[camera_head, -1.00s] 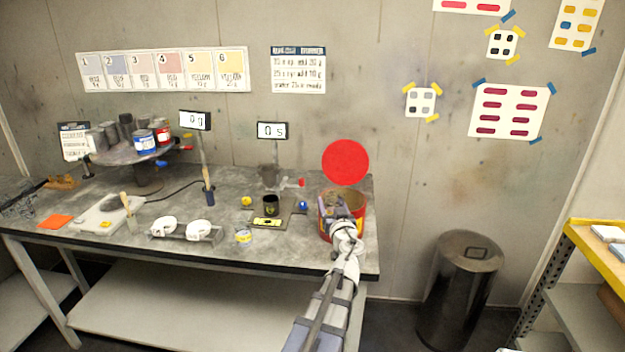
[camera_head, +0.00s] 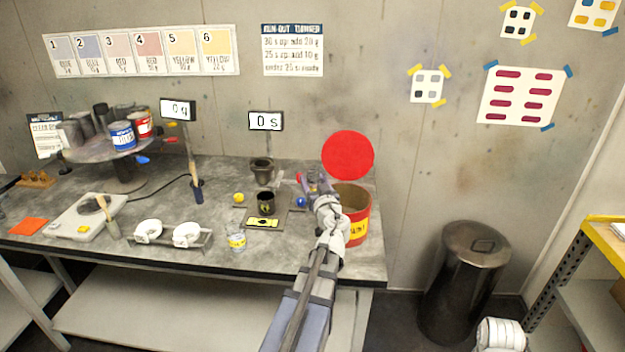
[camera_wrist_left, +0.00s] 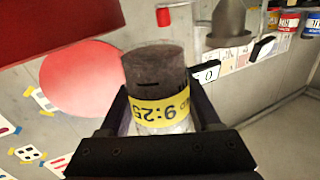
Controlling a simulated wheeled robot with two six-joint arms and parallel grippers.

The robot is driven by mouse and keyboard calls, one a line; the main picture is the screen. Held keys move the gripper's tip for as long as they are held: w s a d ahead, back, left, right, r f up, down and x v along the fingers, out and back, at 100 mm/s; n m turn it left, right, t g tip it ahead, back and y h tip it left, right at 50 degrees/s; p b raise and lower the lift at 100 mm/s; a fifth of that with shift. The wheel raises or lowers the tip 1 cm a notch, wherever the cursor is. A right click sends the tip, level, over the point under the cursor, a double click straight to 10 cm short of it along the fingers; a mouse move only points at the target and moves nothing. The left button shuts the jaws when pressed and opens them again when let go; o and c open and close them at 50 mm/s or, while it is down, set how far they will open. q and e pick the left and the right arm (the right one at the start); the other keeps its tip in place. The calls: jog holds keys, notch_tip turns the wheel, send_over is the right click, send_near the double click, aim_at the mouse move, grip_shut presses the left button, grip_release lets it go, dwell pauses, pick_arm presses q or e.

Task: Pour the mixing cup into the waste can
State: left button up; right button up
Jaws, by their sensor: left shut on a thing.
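The red can with a yellow label (camera_head: 357,228), which I take for the waste can, stands at the table's right end, its opening facing up. It shows large at upper left in the left wrist view (camera_wrist_left: 50,22). My left gripper (camera_head: 312,180) is just left of the can's rim, above the table. In the head view the cup is mostly hidden by the gripper.
A dark cup (camera_head: 266,201) stands on the table left of my gripper, behind a yellow label (camera_head: 263,222). A black bin (camera_head: 466,275) stands on the floor at right.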

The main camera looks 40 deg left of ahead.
pick_arm(q)
jog(key=shift+w+d+r+m+h+p, duration=0.1)
jog(key=shift+w+d+m+p, duration=0.15)
jog(key=shift+m, duration=0.6)
jog(key=shift+w+d+r+m+h+p, duration=0.1)
jog(key=shift+w+m+p, duration=0.25)
jog(key=shift+m, duration=0.45)
jog(key=shift+w+d+r+m+h+p, duration=0.1)
jog(key=shift+w+d+m+p, duration=0.2)
jog(key=shift+m, duration=0.55)
jog(key=shift+w+m+g, duration=0.25)
jog(key=shift+m+g, duration=0.05)
jog(key=shift+m, duration=0.1)
jog(key=shift+m, duration=0.3)
jog(key=shift+s+m, duration=0.1)
jog(key=shift+m, duration=0.2)
jog(key=shift+s+f+m+g+b, duration=0.1)
jog(key=shift+f+m+g+b, duration=0.1)
jog(key=shift+f+m, duration=0.45)
jog(key=shift+f+m+g+b, duration=0.15)
jog(key=shift+f+m+g, duration=0.05)
jog(key=shift+m, duration=0.75)
jog(key=shift+f, duration=0.1)
jog(key=shift+m, duration=0.4)
jog(key=shift+f+m, duration=0.1)
jog(key=shift+m, duration=0.2)
